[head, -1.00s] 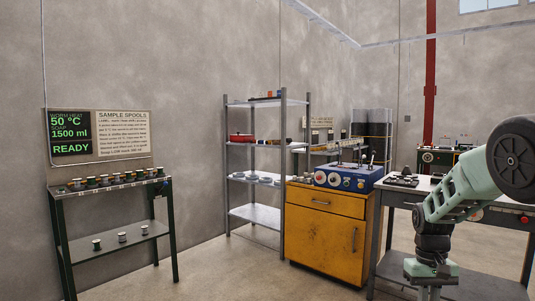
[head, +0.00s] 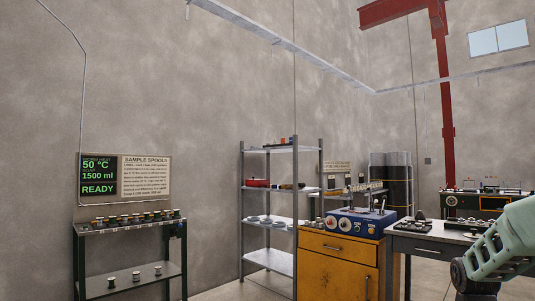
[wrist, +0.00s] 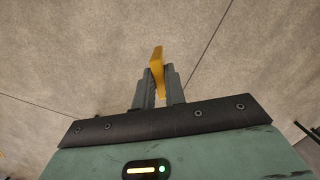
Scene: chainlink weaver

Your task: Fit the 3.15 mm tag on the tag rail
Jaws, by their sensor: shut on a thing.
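In the wrist view, my gripper (wrist: 158,82) is shut on a flat yellow piece (wrist: 157,57), which looks like the tag. The piece stands up between the two grey fingers and reaches past their tips. Any size mark on it cannot be read. In the head view, only part of my green arm shows at the lower right, and the gripper is outside the picture. I cannot make out for certain which thing is the tag rail.
A spool rack (head: 130,224) stands at the left under a sample spools sign (head: 146,177). A metal shelf (head: 270,224), a yellow cabinet (head: 337,263) bearing a blue control box (head: 353,223), and a grey workbench (head: 430,232) stand to the right. Some floor shows between rack and shelf.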

